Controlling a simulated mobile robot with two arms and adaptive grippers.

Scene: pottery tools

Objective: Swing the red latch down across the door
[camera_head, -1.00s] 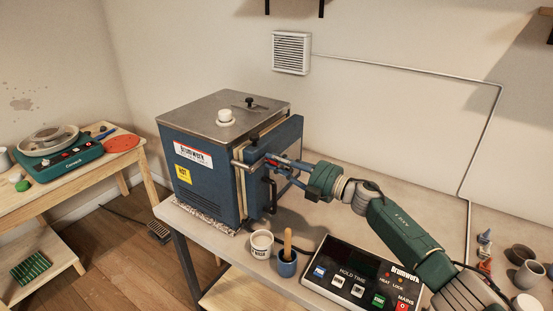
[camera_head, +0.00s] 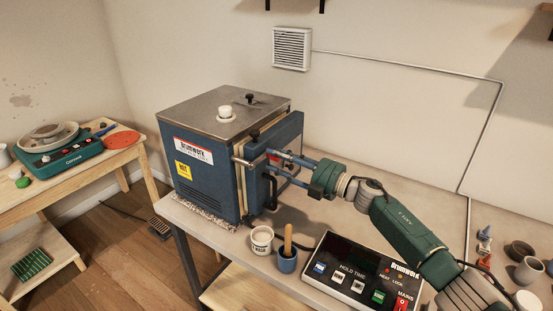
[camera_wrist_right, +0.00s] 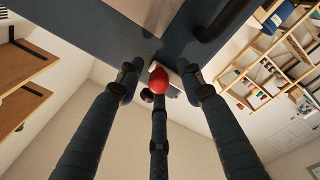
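The blue kiln (camera_head: 205,160) stands on the bench, its thick door (camera_head: 288,137) on the right side facing my right arm. The red latch shows as a rounded red knob (camera_wrist_right: 158,82) near the door face in the right wrist view. In the head view, my fingers mostly hide it. My right gripper (camera_head: 268,164) reaches the door from the right with its fingers spread. In the wrist view, two fingers flank the knob and the third lies in line below it. I cannot tell whether any finger touches it. My left gripper is out of view.
A dark door handle (camera_head: 271,192) sits below the fingers. A white cup (camera_head: 261,241), a blue pot with a wooden tool (camera_head: 287,262) and the control panel (camera_head: 360,276) stand in front. Small pots (camera_head: 528,270) stand at far right.

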